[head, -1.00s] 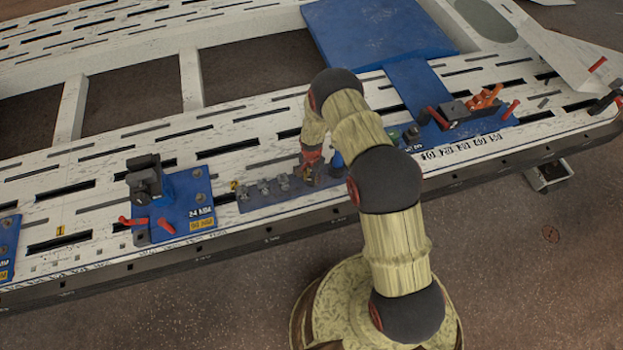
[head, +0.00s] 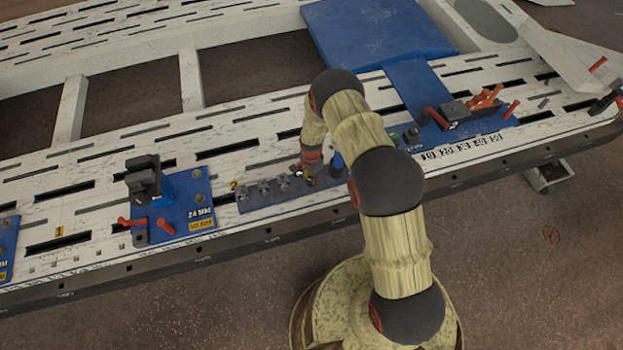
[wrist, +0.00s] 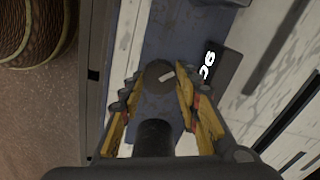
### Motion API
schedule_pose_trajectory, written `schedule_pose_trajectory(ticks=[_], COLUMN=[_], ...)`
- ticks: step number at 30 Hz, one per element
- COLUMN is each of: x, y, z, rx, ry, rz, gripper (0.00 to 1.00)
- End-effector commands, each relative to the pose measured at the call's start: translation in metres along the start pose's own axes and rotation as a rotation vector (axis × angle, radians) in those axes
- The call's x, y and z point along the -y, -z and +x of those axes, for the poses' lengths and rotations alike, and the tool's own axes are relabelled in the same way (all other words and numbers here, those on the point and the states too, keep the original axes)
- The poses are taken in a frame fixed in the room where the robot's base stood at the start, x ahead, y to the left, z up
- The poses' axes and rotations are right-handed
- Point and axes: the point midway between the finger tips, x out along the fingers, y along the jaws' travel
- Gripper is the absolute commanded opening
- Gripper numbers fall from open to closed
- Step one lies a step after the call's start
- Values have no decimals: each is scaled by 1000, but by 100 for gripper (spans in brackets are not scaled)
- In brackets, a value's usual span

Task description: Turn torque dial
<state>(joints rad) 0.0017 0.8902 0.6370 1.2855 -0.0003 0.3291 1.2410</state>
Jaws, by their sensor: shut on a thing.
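The torque dial (wrist: 159,75) is a round, dark knob with a short white mark on its top face. In the wrist view it sits between the yellow fingertips of my gripper (wrist: 160,82), which is shut on it. A black label (wrist: 210,70) with white digits lies just right of the dial. In the head view my gripper (head: 309,174) is low over the blue strip (head: 290,196) at the bench's front edge; the dial cannot be made out there behind my gripper and arm.
Several small grey fittings (head: 264,188) stand on the strip left of my gripper. A blue clamp block with red handles (head: 185,210) is further left. Another fixture with red and orange levers (head: 470,108) is at right. A dark cylinder (wrist: 154,138) stands near the gripper's base.

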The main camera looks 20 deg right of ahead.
Motion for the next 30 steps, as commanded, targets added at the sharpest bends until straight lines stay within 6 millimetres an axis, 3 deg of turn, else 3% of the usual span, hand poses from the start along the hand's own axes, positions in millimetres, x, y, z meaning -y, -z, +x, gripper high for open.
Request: schedule_pose_trajectory(ticks=[4,5,14,25,30], x=[1,1,1,1,1], y=[0,0,0,0,0], z=[-1,-1,0,0,-1], rx=[-1,-1,0,0,0], ry=[2,2,1,2,1], rz=[1,1,0,-8,-89], gripper=[7,33,50,51,51])
